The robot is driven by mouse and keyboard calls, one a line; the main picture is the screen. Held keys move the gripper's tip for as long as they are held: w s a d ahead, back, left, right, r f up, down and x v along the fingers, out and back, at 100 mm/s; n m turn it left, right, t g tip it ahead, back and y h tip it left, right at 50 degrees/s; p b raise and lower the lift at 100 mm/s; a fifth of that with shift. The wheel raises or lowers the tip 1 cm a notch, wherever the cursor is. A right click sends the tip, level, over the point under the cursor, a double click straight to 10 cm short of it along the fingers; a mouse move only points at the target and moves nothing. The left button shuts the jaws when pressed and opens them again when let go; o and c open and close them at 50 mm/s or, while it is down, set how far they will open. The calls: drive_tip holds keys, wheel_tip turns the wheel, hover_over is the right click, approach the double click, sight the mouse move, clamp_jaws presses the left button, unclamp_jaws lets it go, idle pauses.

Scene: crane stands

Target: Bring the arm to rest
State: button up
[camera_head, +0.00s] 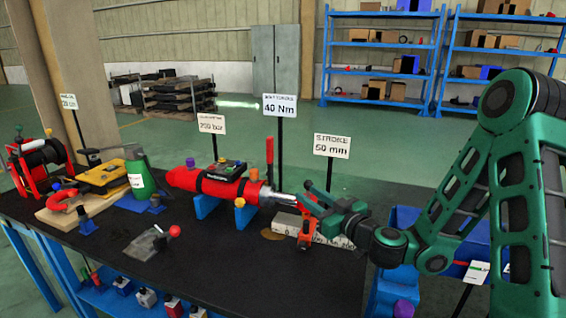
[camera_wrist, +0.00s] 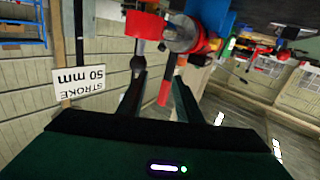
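My arm reaches in from the right of the head view, bent over the right part of the black-topped table (camera_head: 100,240). My gripper (camera_head: 309,198) is low there, beside the right end of a red cylinder (camera_head: 215,187) on blue supports. In the wrist view the two dark fingers of my gripper (camera_wrist: 158,92) stand apart. A red bar (camera_wrist: 166,88) shows between or just beyond them; I cannot tell whether it touches. An orange-red part (camera_head: 305,236) stands just below the gripper in the head view.
A "STROKE 50 mm" sign (camera_head: 332,146) stands close behind the gripper, and a "40 Nm" sign (camera_head: 279,106) is farther left. A blue bin (camera_head: 408,219) is under my arm. A green bottle-like item (camera_head: 141,178) and red reel (camera_head: 38,160) stand left. The table's front middle is mostly clear.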

drive_tip(key=s+d+f+n+g+h, duration=0.1)
drive_tip(key=s+d+f+n+g, duration=0.2)
drive_tip(key=s+f+g, duration=0.6)
drive_tip(key=s+d+r+m+g+h, duration=0.15)
drive_tip(key=s+d+m+h, duration=0.35)
drive_tip(key=s+d, duration=0.65)
drive_tip(key=s+d+r+m+g+h, duration=0.1)
drive_tip(key=s+d+r+m+g, duration=0.1)
drive_tip(key=s+d+m, duration=0.3)
drive_tip(key=s+d+r+m+g+h, duration=0.1)
drive_tip(key=s+d+r+m+g, duration=0.2)
drive_tip(key=s, duration=1)
drive_tip(key=d+m, duration=0.3)
drive_tip(key=d, duration=0.2)
drive_tip(key=shift+s+r, duration=0.25)
drive_tip(key=shift+r, duration=0.1)
